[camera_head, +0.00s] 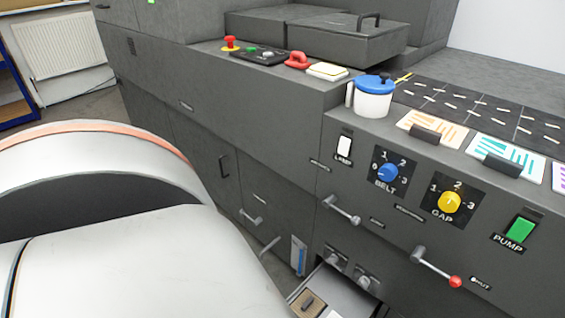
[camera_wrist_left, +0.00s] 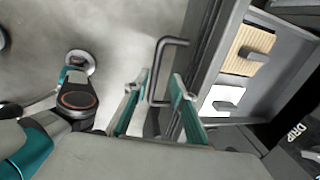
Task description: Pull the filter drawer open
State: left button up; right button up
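The filter drawer (camera_wrist_left: 290,55) stands partly pulled out of the dark machine. A tan ribbed filter (camera_wrist_left: 249,50) and a white one (camera_wrist_left: 221,101), each with a grey grip, lie in it. Its dark bar handle (camera_wrist_left: 168,42) sticks out from the drawer front. My left gripper (camera_wrist_left: 160,80) has its two teal fingers apart, with the handle's lower part between them; a gap shows and I cannot tell whether either finger touches it. In the head view the open drawer (camera_head: 350,299) shows at the bottom, its front hidden by my left arm. My right gripper is out of view.
Lever handles (camera_head: 342,209) and a red-tipped lever (camera_head: 437,268) stick out of the machine front above the drawer. A blue-lidded pot (camera_head: 373,98) and cards stand on the ledge.

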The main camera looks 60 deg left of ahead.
pick_arm(q)
notch_tip(320, 180, up, 10)
jog(key=s, duration=0.2)
jog(key=shift+d+r, duration=0.2)
dwell(0.6)
